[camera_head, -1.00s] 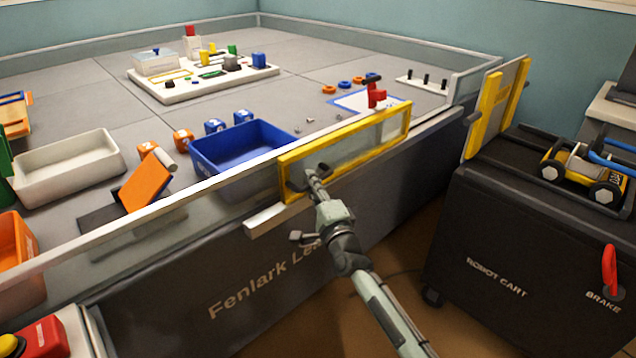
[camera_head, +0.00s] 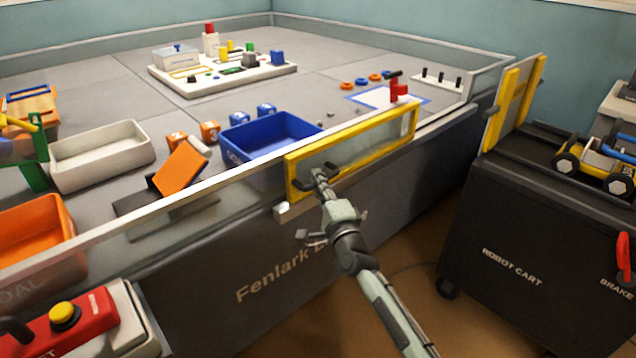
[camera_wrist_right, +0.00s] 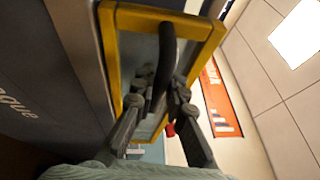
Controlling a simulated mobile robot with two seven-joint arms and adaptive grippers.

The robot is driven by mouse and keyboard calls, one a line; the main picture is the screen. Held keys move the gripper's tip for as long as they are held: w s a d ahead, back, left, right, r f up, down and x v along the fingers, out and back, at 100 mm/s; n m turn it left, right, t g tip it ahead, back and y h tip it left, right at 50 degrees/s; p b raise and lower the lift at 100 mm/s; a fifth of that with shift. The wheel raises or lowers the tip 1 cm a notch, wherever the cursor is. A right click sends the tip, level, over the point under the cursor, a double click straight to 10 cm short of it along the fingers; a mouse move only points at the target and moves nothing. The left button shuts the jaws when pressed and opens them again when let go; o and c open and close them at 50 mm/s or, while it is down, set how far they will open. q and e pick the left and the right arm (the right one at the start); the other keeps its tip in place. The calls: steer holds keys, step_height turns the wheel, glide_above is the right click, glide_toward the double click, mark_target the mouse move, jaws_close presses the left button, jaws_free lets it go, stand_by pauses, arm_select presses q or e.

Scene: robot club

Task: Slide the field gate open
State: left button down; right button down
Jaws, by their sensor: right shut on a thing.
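The field gate (camera_head: 357,146) is a clear panel in a yellow frame, upright along the near edge of the field wall. Its dark handle (camera_head: 311,182) is at its left end. My right gripper (camera_head: 322,177) is shut on this handle, its arm reaching up from the lower right. In the right wrist view the dark handle (camera_wrist_right: 166,45) runs between the two fingers of my right gripper (camera_wrist_right: 160,92), with the yellow gate frame (camera_wrist_right: 112,60) around it. A low sill shows right of the gate, with no panel above it. My left gripper is not in view.
A blue bin (camera_head: 240,152) stands just behind the gate. A red clamp-like piece (camera_head: 399,91) is behind its right end. A black robot cart (camera_head: 520,230) stands to the right. A red box with a yellow button (camera_head: 65,314) is at lower left.

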steer(key=shift+s+a+f, duration=0.15)
steer(key=shift+a+f, duration=0.1)
steer(key=c, duration=1.6)
jaws_free()
steer(key=shift+r, duration=0.15)
steer(key=shift+o, duration=0.3)
steer(key=shift+d, duration=0.1)
steer(key=v, duration=1.2)
